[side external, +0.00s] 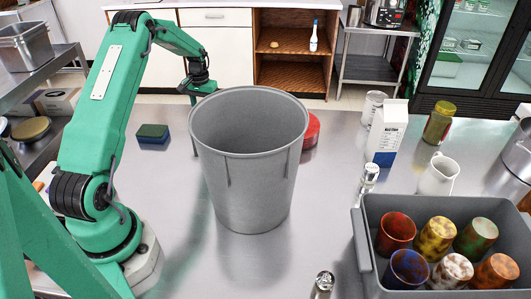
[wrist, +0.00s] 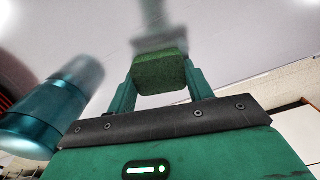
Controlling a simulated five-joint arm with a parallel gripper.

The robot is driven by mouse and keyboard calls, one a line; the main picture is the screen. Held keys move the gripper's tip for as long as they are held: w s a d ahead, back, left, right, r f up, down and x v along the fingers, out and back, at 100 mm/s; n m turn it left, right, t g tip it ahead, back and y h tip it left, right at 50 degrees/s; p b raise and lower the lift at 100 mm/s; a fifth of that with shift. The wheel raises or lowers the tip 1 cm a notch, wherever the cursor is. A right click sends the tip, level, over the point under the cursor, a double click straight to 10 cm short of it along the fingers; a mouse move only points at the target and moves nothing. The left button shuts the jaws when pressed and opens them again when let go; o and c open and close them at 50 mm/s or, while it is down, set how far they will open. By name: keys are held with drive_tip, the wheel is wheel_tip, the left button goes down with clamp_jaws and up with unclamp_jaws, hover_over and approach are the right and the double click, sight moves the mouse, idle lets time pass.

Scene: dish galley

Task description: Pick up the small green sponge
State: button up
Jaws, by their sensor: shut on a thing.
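In the wrist view a small green sponge (wrist: 160,72) sits between the two green fingers of my gripper (wrist: 160,82), which is shut on it. In the side view the end of my arm (side external: 199,84) is behind the grey bin (side external: 250,175), near its far left rim. The bin hides the fingertips and the held sponge there. The height of the sponge above the table is not clear.
A separate green and blue sponge (side external: 152,133) lies left of the bin. A red round thing (side external: 311,130) is partly hidden behind the bin. A grey crate (side external: 370,250) of several coloured cups, a carton (side external: 387,132) and a white jug (side external: 438,174) stand right. A teal cylinder (wrist: 50,110) shows in the wrist view.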

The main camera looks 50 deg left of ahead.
drive_tip(key=shift+r, duration=0.15)
drive_tip(key=shift+r, duration=0.55)
drive_tip(key=r, duration=0.3)
drive_tip(key=shift+d+r, duration=0.1)
drive_tip(key=shift+d, duration=0.3)
drive_tip(key=d+r, duration=0.2)
drive_tip(key=d, duration=0.1)
drive_tip(key=w+d+r, duration=0.1)
drive_tip(key=d+r, duration=0.1)
drive_tip(key=d, duration=0.2)
drive_tip(key=d+r, duration=0.2)
drive_tip(key=d, duration=0.1)
drive_tip(key=shift+w+d+r, duration=0.2)
drive_tip(key=shift+w+d, duration=0.1)
drive_tip(key=shift+d, duration=0.1)
